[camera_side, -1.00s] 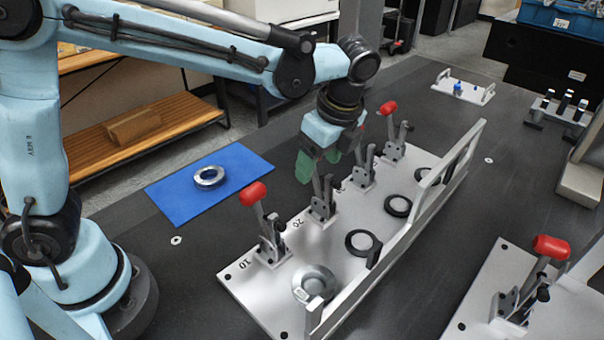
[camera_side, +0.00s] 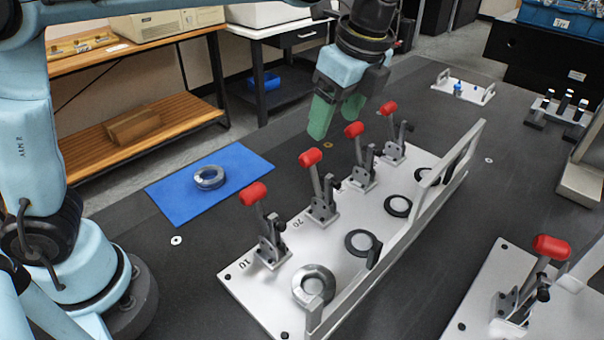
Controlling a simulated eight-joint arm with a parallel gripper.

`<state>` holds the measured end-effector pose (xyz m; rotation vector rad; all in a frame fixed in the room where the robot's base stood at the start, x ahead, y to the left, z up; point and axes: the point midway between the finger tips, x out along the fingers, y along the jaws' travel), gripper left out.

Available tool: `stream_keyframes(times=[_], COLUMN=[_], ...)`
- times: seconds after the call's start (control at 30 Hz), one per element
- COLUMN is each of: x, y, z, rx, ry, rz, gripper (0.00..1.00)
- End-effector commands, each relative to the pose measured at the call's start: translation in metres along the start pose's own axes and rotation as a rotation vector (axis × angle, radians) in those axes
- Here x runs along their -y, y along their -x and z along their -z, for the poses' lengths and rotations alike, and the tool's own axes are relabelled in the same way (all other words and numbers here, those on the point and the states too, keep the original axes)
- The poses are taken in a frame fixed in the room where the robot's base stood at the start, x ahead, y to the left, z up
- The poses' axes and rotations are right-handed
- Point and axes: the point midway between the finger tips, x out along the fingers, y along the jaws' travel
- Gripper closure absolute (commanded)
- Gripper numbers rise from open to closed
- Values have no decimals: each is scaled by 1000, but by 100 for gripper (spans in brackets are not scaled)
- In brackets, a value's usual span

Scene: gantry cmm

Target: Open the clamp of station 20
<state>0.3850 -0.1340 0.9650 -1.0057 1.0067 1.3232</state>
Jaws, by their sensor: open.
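The clamp of station 20 (camera_side: 321,205) is the second from the near end of the row on the light fixture plate (camera_side: 240,285). Its lever stands upright, tilted slightly left, with a red grip (camera_side: 311,157) on top. It leans much like its neighbours. A dark ring-shaped seat (camera_side: 363,243) lies in front of it with no metal ring on it. My gripper (camera_side: 336,120), with green fingers, is open and empty. In the picture it appears above and behind the station 20 lever, apart from it. Part of the number 20 shows beside the clamp base.
The station 10 clamp (camera_side: 272,250) stands nearer, with a metal ring (camera_side: 314,283) before it. Two more upright clamps stand farther along. An upright rail (camera_side: 420,205) borders the plate. A blue mat (camera_side: 163,202) holds another ring (camera_side: 209,177). Another clamp fixture (camera_side: 490,305) stands at right.

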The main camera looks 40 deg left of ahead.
Motion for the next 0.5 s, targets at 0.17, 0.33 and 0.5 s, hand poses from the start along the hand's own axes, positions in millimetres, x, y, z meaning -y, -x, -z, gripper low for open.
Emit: stream_keyframes(times=[0.17,0.33,0.5], x=[0,0,0], y=[13,16,16], z=[0,0,0], rx=[0,0,0], ry=[0,1,0], rz=[0,0,0], gripper=[30,30,30])
